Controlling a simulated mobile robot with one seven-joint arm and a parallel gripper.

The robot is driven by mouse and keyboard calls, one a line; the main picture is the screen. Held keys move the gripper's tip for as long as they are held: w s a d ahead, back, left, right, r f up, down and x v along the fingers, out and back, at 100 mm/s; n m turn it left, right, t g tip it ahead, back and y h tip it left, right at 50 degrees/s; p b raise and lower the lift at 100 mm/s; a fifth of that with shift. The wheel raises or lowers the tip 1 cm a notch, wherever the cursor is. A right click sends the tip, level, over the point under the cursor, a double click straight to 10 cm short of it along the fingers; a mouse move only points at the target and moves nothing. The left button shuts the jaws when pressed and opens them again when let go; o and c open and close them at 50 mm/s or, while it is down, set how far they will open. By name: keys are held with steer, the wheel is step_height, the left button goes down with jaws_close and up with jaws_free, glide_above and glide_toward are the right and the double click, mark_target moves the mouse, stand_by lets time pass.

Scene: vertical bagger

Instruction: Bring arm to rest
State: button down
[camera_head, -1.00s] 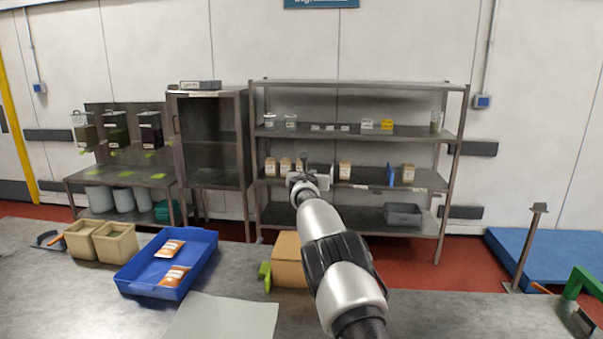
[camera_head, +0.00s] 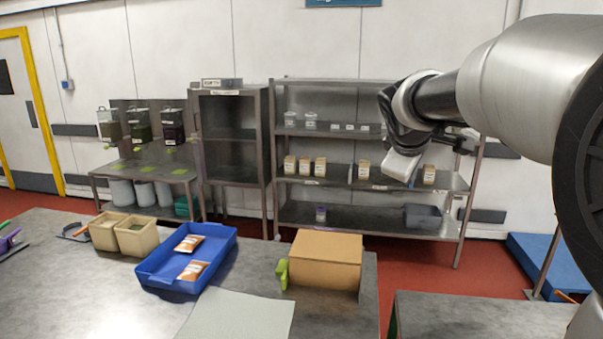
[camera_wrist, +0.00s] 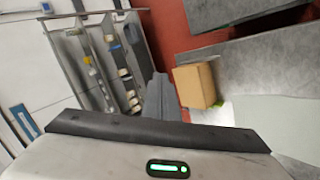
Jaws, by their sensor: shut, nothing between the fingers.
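My arm enters the head view from the right edge, with a large silver link close to the camera. It bends down at the wrist, and my gripper (camera_head: 403,172) hangs in front of the right part of the shelving rack. In the wrist view my gripper (camera_wrist: 160,98) points out over the floor, its dark fingers together with nothing between them. The fingertips are small and partly hard to make out in the head view.
A cardboard box (camera_head: 325,262) stands on the near table (camera_head: 75,290) beside a blue tray (camera_head: 150,278) holding two orange packets. Two beige bins (camera_head: 137,240) stand left of it. The shelving rack (camera_head: 360,184) holds small jars and cartons. Another table (camera_head: 470,315) lies below my arm.

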steer(key=s+a+f+m+g+y, duration=0.1)
steer(key=s+a+f+m, duration=0.2)
steer(key=s, duration=0.7)
steer(key=s+a+f+m+g+y, duration=0.1)
steer(key=s+a+f+m, duration=0.2)
steer(key=s, duration=0.7)
steer(key=s+a+f+m+g+y, duration=0.1)
steer(key=s+a+f+m+y, duration=0.1)
steer(key=s+f, duration=0.4)
steer(key=s+m, duration=0.1)
steer(key=s, duration=0.4)
steer(key=shift+a+f+m, duration=0.2)
steer(key=shift+a+m, duration=0.1)
steer(key=shift+a, duration=0.1)
